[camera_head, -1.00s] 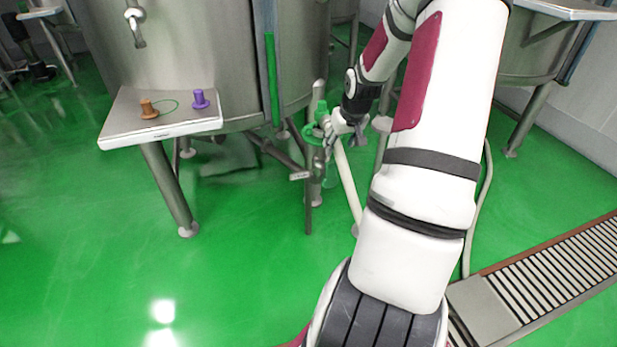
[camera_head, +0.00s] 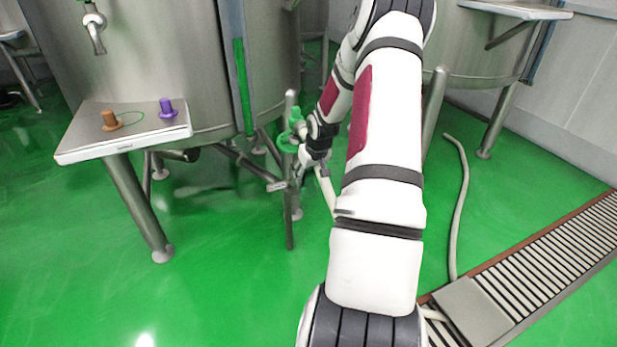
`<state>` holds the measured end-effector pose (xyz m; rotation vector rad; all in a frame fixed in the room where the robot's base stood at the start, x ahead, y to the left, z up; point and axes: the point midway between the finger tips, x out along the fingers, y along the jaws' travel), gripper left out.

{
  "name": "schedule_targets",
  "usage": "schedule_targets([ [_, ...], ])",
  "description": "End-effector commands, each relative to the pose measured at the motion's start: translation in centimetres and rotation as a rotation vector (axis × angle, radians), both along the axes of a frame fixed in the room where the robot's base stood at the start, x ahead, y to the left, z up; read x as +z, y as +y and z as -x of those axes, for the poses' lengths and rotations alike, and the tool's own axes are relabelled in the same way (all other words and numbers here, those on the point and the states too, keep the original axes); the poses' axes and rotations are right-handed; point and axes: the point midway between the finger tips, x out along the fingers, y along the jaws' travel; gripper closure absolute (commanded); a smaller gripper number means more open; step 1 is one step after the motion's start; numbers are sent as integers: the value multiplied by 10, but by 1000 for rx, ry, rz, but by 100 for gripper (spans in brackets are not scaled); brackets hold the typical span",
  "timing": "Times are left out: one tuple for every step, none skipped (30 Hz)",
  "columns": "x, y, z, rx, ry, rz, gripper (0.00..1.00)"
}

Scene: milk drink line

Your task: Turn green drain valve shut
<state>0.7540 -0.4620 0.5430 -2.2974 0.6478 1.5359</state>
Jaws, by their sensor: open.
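The green drain valve (camera_head: 288,142) is at the lower right of the large steel tank, with a green ring-like part and an upright green part above it. My gripper (camera_head: 303,170) is open, just right of and slightly below the green parts. It overlaps them in the picture, and I cannot tell whether it touches the valve. The fingertips are small and partly hidden by my wrist. A pale hose (camera_head: 326,193) runs down from beside the gripper and passes behind my arm.
The steel tank (camera_head: 150,60) has a small shelf (camera_head: 85,142) holding an orange plug (camera_head: 110,121) and a purple plug (camera_head: 167,107). A slotted floor drain (camera_head: 545,248) lies at right. A loose hose (camera_head: 462,205) lies near it. The green floor at front left is clear.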

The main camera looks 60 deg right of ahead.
Motion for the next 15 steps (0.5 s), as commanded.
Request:
schedule_targets([
  [-1, 0, -1, 0, 0, 0, 48],
  [-2, 0, -1, 0, -1, 1, 48],
  [-2, -1, -1, 0, -1, 1, 48],
  [-2, -1, -1, 0, -1, 1, 48],
  [-2, -1, -1, 0, -1, 1, 48],
  [-1, -1, -1, 0, -1, 1, 48],
  [-1, -1, -1, 0, -1, 1, 48],
  [-1, -1, -1, 0, -1, 1, 48],
  [-1, -1, -1, 0, -1, 1, 51],
  [-1, -1, -1, 0, -1, 1, 57],
  [-1, -1, -1, 0, 0, 0, 64],
  [-1, -1, -1, 0, 0, 0, 73],
  [-1, -1, -1, 0, 0, 0, 80],
  [-1, -1, -1, 0, 0, 0, 87],
  [-1, -1, -1, 0, 0, 0, 96],
])
